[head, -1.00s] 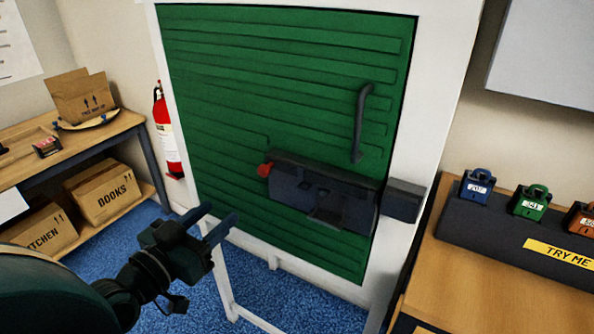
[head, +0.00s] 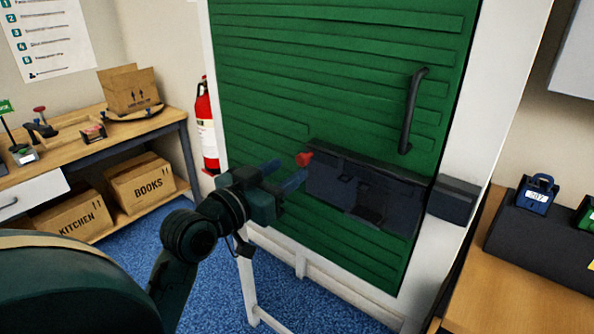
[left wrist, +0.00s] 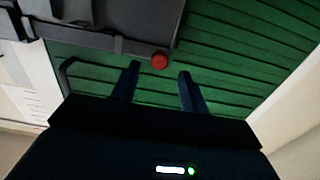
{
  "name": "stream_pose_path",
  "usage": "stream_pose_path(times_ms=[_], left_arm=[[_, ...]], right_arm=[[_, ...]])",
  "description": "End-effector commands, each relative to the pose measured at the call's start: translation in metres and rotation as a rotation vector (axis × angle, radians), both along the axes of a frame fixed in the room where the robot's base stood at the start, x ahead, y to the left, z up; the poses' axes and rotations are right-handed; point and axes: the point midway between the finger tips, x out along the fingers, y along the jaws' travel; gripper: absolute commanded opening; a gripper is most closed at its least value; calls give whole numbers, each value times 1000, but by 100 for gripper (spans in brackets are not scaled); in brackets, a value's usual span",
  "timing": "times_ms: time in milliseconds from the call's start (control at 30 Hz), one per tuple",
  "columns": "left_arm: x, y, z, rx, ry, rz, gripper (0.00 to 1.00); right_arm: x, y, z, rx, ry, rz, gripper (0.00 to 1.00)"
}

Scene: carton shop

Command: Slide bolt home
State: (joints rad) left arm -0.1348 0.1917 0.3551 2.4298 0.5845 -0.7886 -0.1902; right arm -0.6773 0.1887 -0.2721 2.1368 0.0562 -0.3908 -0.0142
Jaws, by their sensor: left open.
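A green slatted door (head: 330,80) in a white frame carries a dark bolt housing (head: 365,190) with a red knob (head: 304,159) at its left end. A dark keeper block (head: 453,200) sits on the frame to the right of the housing. My left gripper (head: 290,178) is open and empty, its blue fingers just left of and below the knob in the head view. In the left wrist view the red knob (left wrist: 159,62) shows ahead, between the lines of the two fingers (left wrist: 158,85); I cannot tell if they touch it. My right gripper is not in view.
A black door handle (head: 412,110) stands above the bolt housing. A bench (head: 480,300) with padlocks (head: 537,193) is at right. At left are a shelf bench (head: 150,125) with cartons and a red fire extinguisher (head: 206,125). Blue carpet lies clear below.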

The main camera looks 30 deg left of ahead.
Motion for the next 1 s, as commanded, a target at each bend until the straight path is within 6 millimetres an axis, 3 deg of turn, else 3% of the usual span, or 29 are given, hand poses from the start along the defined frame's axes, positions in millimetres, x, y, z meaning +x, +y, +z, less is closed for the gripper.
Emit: stream_pose_path(times_ms=[100, 233, 633, 1000], left_arm=[[22, -2, 3, -4, -1, -1, 44], [36, -3, 2, -2, 0, 0, 44], [43, -4, 1, 0, 1, 0, 44], [43, -4, 1, 0, 1, 0, 15]], right_arm=[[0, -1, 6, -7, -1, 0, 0], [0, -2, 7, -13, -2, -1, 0], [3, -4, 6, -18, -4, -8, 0], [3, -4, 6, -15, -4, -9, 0]])
